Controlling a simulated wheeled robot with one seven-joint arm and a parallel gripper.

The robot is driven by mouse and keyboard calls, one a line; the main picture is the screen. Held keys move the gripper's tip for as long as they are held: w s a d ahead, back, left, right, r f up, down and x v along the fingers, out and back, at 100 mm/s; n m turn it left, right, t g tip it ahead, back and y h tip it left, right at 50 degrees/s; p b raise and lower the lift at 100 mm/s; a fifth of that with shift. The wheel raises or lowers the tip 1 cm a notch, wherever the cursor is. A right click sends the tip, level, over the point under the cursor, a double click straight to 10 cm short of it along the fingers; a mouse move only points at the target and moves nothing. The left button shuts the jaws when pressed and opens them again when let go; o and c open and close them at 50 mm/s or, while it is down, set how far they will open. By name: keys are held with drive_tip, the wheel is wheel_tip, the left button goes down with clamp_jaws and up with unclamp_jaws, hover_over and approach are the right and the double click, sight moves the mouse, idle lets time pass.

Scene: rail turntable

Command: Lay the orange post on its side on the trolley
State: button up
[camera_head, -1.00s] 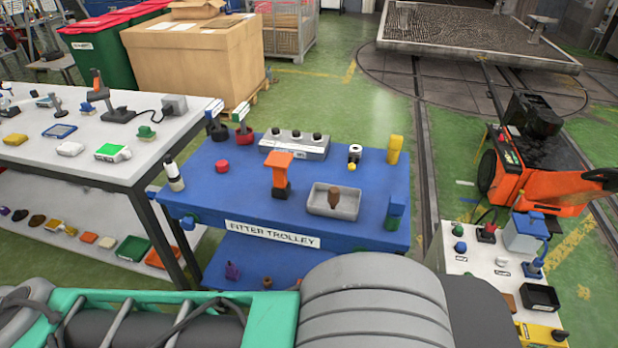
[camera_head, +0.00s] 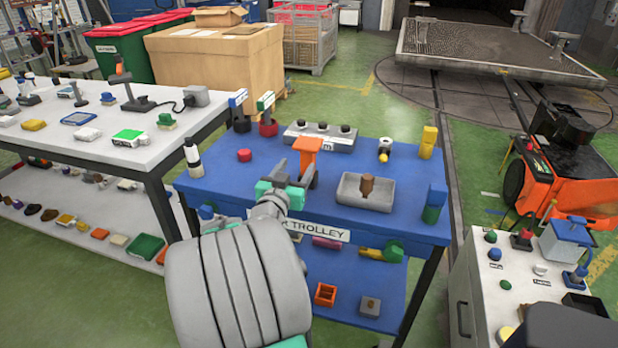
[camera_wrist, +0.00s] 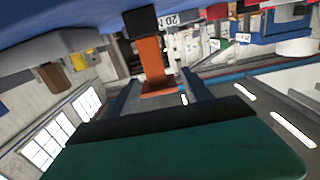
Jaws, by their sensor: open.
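The orange post (camera_head: 308,148) stands upright on the blue trolley (camera_head: 330,208), with a wider orange head and a dark lower part. My gripper (camera_head: 292,178) is open at the trolley's front side, close to the post, and partly covers its lower part. In the wrist view, which looks upside down, the post (camera_wrist: 150,58) shows between the two spread fingers of my gripper (camera_wrist: 160,78), with gaps on both sides. I cannot tell how far the fingertips reach past it.
A grey tray (camera_head: 350,199) with a brown piece stands right of the post. A grey block with black knobs (camera_head: 327,136) is behind it. A red round piece (camera_head: 244,155) and a white bottle (camera_head: 193,158) are to the left. Bare blue surface lies between them.

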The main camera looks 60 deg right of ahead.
sight(306, 154)
drive_tip(key=d, duration=0.2)
drive_tip(key=d+p, duration=0.1)
drive_tip(key=d, duration=0.2)
drive_tip(key=d+r, duration=0.1)
drive_tip(key=d, duration=0.2)
drive_tip(key=shift+w+p, duration=0.1)
drive_tip(key=shift+p, duration=0.3)
drive_tip(key=shift+a, duration=0.1)
clamp_jaws()
idle(0.6)
drive_tip(key=shift+r, duration=0.15)
